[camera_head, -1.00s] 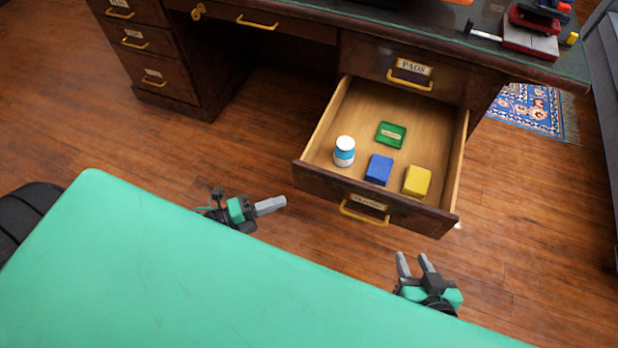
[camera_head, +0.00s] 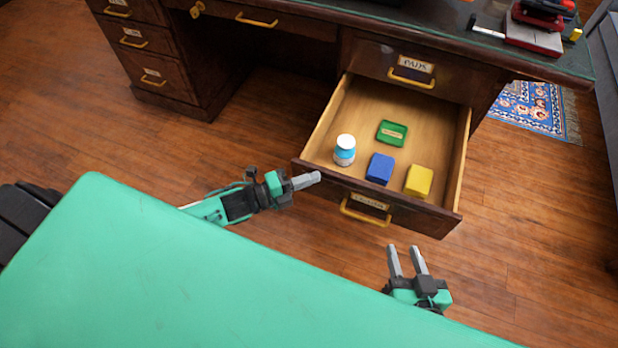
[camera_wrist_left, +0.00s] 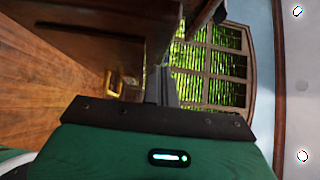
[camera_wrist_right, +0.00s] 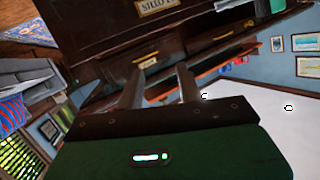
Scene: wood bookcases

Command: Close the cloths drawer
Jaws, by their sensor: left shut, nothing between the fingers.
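The cloths drawer (camera_head: 440,217) is pulled far out of the desk's right pedestal, with a brass handle (camera_head: 364,216) and a label on its front. Inside lie a white and blue bottle (camera_head: 345,150), a green tray-like item (camera_head: 392,133), a blue block (camera_head: 380,168) and a yellow block (camera_head: 419,181). My left gripper (camera_head: 308,180) is shut and empty, its tips close to the left end of the drawer front; contact cannot be told. My right gripper (camera_head: 405,258) is open and empty, in front of and below the drawer front, right of the handle.
The pads drawer (camera_head: 380,66) above is shut. The desk top (camera_head: 450,37) carries a red and grey device (camera_head: 533,38) at right. The left pedestal (camera_head: 150,68) stands apart across an open knee space. Wood floor (camera_head: 540,220) is clear right of the drawer.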

